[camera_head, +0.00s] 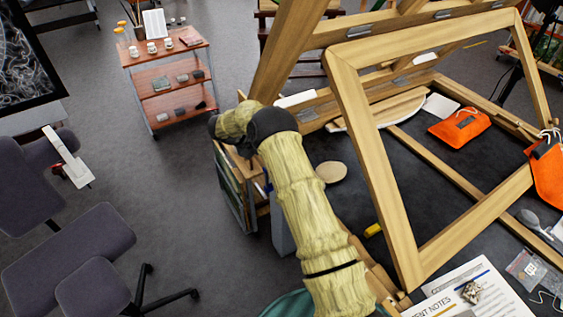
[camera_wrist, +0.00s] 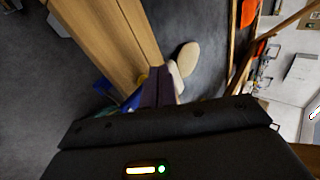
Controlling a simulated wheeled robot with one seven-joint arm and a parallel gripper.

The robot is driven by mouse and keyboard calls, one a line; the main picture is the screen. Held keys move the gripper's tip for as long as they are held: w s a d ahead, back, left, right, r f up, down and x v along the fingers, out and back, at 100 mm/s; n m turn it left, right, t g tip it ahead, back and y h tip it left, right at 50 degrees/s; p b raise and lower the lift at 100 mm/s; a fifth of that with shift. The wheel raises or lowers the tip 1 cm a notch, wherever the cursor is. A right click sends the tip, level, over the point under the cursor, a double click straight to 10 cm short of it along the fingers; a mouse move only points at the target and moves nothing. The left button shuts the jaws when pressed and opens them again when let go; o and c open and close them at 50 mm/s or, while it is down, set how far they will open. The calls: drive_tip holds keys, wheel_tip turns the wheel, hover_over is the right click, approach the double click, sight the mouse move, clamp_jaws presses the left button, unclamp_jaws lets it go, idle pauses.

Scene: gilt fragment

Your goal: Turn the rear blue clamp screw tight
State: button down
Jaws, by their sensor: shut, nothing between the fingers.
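My gripper (camera_wrist: 158,76) shows in the wrist view as dark, narrow fingers, shut and empty, pointing along the wooden edge of the easel table. Blue parts (camera_wrist: 103,86) show just left of the fingers, partly hidden by my gripper's body; I take them for a blue clamp, but cannot tell which part is the screw. Contact between fingers and blue parts cannot be made out. In the head view my arm covers this spot, and my gripper is not clearly visible there.
A wooden frame (camera_head: 379,155) leans over the dark table. A pale round disc (camera_head: 331,172) lies near the table's left edge. An orange pouch (camera_head: 460,128) and papers (camera_head: 470,290) lie on the right.

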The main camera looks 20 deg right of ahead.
drive_tip(key=shift+d, duration=0.15)
drive_tip(key=shift+d, duration=0.65)
drive_tip(key=shift+d, duration=0.1)
drive_tip(key=shift+r, duration=0.15)
drive_tip(key=shift+w+a+r+p, duration=0.1)
drive_tip(key=shift+a+r+p, duration=0.35)
drive_tip(key=shift+r, duration=0.1)
drive_tip(key=p+v, duration=0.2)
drive_tip(key=v, duration=0.5)
drive_tip(key=shift+a+f, duration=0.35)
drive_tip(key=shift+f, duration=0.05)
drive_tip(key=c, duration=2.2)
unclamp_jaws()
